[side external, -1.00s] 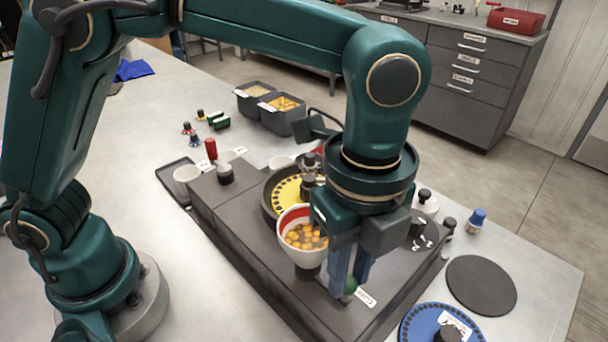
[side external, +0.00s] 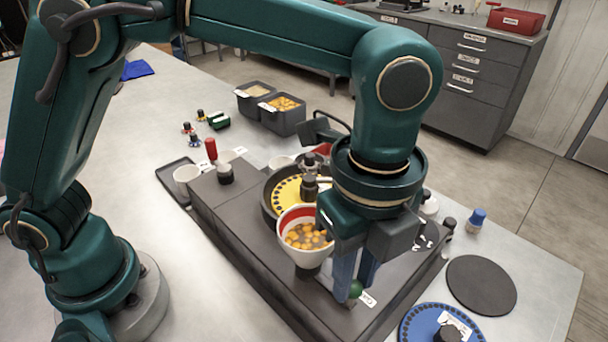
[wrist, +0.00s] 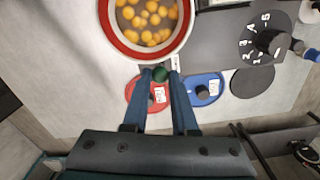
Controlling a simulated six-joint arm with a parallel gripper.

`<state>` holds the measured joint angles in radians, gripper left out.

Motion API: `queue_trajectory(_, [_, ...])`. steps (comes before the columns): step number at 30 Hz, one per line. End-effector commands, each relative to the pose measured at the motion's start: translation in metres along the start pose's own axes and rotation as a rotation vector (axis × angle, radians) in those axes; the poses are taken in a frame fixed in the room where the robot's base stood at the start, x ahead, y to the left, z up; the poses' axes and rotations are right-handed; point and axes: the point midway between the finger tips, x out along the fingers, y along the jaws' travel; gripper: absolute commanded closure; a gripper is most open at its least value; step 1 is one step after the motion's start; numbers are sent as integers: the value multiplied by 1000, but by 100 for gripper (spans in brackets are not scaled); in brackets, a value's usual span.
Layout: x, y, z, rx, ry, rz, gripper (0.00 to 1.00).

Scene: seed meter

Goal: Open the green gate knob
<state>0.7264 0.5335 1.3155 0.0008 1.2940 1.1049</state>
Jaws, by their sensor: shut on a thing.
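The green gate knob (side external: 355,289) is a small round ball near the front end of the dark grey machine housing (side external: 263,264), beside a white label (side external: 368,300). My gripper (side external: 354,291) points down over it, with its blue fingers shut on the knob. In the wrist view the knob (wrist: 160,75) shows between the two fingertips (wrist: 161,77). A white hopper bowl (side external: 304,240) with a red inner band holds orange seeds, just left of my gripper. It also fills the top of the wrist view (wrist: 112,38).
A yellow seed plate (side external: 289,193) sits behind the hopper. A numbered dial (wrist: 265,40) is on the housing. A blue plate (side external: 417,325) and a dark disc (side external: 481,285) lie on the table at right. A red-handled lever (side external: 211,150) stands at left.

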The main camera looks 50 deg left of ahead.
Motion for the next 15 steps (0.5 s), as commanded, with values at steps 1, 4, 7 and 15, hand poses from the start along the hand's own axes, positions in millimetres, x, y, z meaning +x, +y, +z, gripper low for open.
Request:
queue_trajectory(1, [-1, -2, -5, 4, 3, -4, 100])
queue_trajectory(4, [-1, -4, -12, 3, 3, -4, 100])
queue_trajectory(7, [-1, -4, -15, 3, 4, -4, 100])
queue_trajectory(15, [-2, -4, -15, 1, 5, -3, 100])
